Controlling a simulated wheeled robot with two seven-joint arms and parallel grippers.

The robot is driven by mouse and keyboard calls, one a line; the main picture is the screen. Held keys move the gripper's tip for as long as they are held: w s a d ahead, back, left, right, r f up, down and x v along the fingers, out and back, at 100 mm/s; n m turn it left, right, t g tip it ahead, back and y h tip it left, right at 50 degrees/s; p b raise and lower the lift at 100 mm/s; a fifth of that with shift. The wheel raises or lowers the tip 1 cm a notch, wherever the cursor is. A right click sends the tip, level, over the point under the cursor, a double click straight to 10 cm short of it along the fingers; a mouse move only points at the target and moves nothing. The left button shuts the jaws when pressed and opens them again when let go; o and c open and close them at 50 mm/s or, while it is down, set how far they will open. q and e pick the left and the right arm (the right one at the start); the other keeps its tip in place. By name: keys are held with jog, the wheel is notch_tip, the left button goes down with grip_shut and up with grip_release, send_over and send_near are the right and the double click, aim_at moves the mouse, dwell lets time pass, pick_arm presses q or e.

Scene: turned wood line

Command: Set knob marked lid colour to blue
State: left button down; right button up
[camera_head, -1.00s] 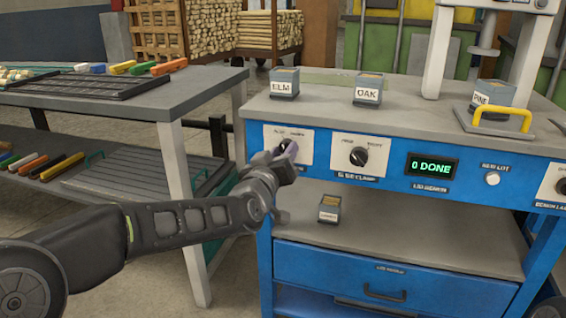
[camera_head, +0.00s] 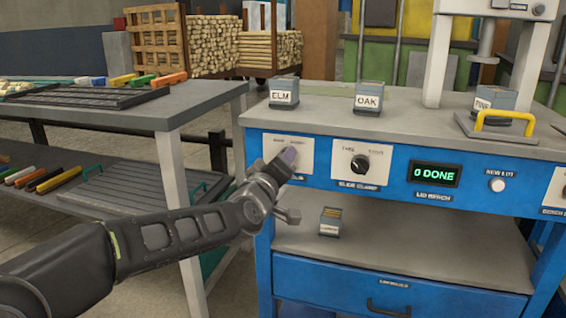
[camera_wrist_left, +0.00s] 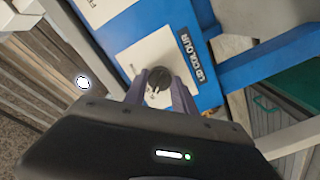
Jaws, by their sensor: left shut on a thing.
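The lid colour knob (camera_wrist_left: 158,76) is a dark round knob on a white plate in the left wrist view, with the label LID COLOUR (camera_wrist_left: 194,58) beside it. My left gripper (camera_wrist_left: 161,84) has its two purple-grey fingers on either side of the knob and is shut on it. In the head view the gripper (camera_head: 287,158) covers the knob at the left end of the blue bench front, and the white plate (camera_head: 304,150) shows around it. The pointer's direction is hard to read. My right gripper is not in view.
A second knob (camera_head: 360,163), marked slide clamp, sits to the right. Beyond it are a green "0 DONE" display (camera_head: 434,174) and a white new lot button (camera_head: 497,185). ELM (camera_head: 284,94) and OAK (camera_head: 368,98) boxes stand on the bench top. A grey table (camera_head: 180,105) stands at the left.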

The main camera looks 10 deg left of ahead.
pick_arm(q)
jog(key=c, duration=1)
grip_release()
jog(key=s, duration=0.2)
jog(key=s+p, duration=0.1)
jog(key=s, duration=0.4)
jog(key=shift+s+a, duration=0.25)
jog(key=shift+s, duration=0.15)
